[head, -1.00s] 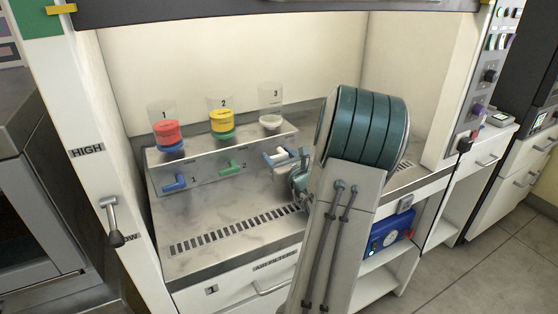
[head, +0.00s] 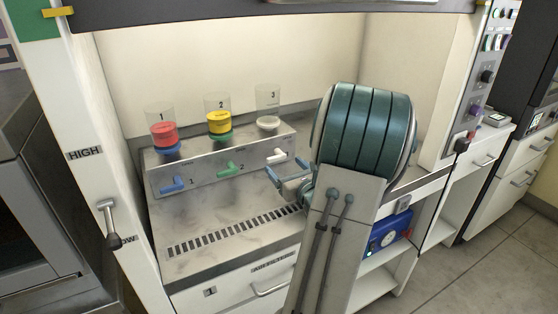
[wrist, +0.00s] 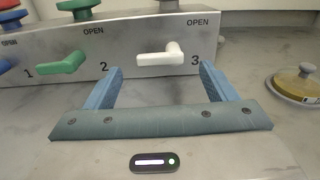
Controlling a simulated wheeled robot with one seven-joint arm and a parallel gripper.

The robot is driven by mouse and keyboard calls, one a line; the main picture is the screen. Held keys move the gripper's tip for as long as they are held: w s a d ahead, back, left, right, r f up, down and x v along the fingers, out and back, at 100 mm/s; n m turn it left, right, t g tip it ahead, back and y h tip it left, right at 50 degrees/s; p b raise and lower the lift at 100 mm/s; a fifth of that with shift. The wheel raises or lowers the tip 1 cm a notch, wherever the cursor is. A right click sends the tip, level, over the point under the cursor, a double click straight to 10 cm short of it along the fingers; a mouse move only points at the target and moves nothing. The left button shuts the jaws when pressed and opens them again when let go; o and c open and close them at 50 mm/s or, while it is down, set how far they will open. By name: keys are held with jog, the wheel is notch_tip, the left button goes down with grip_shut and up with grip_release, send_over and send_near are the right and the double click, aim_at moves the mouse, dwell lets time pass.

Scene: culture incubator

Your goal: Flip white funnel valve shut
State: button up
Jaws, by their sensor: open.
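The white valve handle (head: 277,156) is on the front of the metal manifold, under funnel 3. In the wrist view the white handle (wrist: 161,56) lies about level, with its long end pointing left and its knob at the right, below the word OPEN. My gripper (head: 284,179) is open and empty, in front of and a little below the white handle. In the wrist view its two blue fingers (wrist: 160,80) stand apart on either side of the handle's lower area, not touching it as far as I can see. The clear funnel 3 (head: 268,100) with its white base stands above.
The blue valve (head: 172,184) and green valve (head: 230,169) sit to the left on the same manifold (head: 205,165). Funnels 1 (head: 163,130) and 2 (head: 219,118) hold red and yellow contents. A round yellowish dish (wrist: 298,84) lies right of my gripper. The hood floor in front is clear.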

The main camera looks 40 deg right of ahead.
jog(key=v, duration=0.7)
jog(key=shift+s, duration=0.3)
